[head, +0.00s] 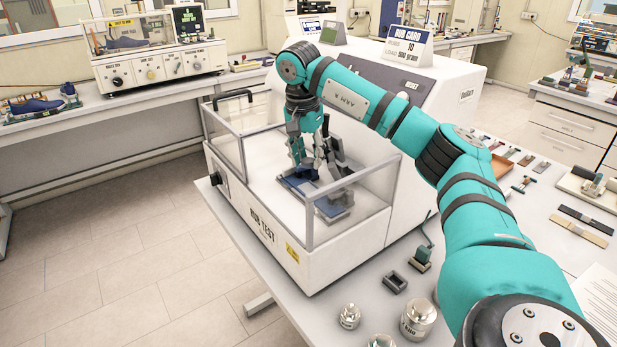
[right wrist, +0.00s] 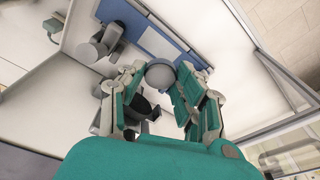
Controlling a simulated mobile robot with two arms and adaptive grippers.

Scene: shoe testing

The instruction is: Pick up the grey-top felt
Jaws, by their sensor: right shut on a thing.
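My right gripper (head: 312,172) is inside the clear-walled box of the rub test machine, low over a blue strip (head: 300,188). In the right wrist view my right gripper (right wrist: 160,82) has its fingers on either side of a grey round-topped piece (right wrist: 160,74), which looks like the grey-top felt, and is shut on it. The piece is over or close beside the blue strip (right wrist: 155,42); I cannot tell whether it touches it. In the head view the fingers largely hide this piece. My left gripper is not in view.
The clear walls (head: 345,210) of the rub test machine (head: 265,232) stand close around my gripper. Grey machine parts (right wrist: 92,48) sit beside the strip. Metal weights (head: 418,318) and a small dark square frame (head: 394,283) stand on the table in front.

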